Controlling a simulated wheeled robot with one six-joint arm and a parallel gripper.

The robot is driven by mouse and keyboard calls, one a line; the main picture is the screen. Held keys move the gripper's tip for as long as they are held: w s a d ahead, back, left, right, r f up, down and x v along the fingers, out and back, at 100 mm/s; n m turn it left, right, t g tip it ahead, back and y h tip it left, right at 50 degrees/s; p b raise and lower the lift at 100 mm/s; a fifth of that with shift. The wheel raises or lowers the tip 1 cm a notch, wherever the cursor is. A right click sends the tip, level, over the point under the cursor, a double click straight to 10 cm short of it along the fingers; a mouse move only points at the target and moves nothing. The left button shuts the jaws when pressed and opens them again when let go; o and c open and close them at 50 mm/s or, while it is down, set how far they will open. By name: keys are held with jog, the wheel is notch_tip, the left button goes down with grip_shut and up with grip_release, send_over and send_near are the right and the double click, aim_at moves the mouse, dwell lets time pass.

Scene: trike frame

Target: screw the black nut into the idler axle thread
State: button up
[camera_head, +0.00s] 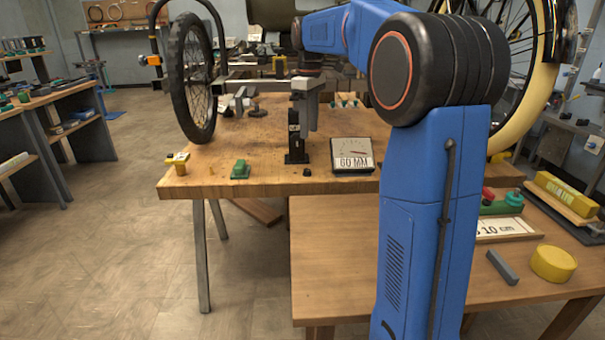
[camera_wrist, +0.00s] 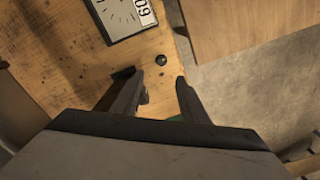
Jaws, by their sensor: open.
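A small round black piece, which looks like the black nut (camera_wrist: 161,60), lies on the wooden table just beyond my gripper's fingertips in the wrist view. It also shows in the head view (camera_head: 307,172) near the table's front edge, in front of an upright black stand (camera_head: 296,145). My gripper (camera_wrist: 160,84) is open, its two dark fingers apart with nothing held between them. In the head view my gripper (camera_head: 307,105) points down above the table, close to the stand. I cannot make out the idler axle thread in either view.
A square dial plate marked 60 MM (camera_head: 352,155) lies right of the stand. A black-tyred wheel (camera_head: 191,80) stands at the table's left. A lower table (camera_head: 335,250) is in front.

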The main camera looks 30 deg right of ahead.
send_over(307, 172)
jog(key=w+d, duration=0.1)
notch_tip(307, 172, down, 8)
jog(key=shift+d+f, duration=0.1)
jog(key=shift+d, duration=0.05)
jog(key=shift+w+a+f, duration=0.1)
jog(key=shift+a+f, duration=0.1)
jog(key=shift+f, duration=1.15)
jog(key=shift+w+a+f, duration=0.1)
jog(key=shift+a+f, duration=0.05)
jog(key=shift+f, duration=1.15)
grip_shut()
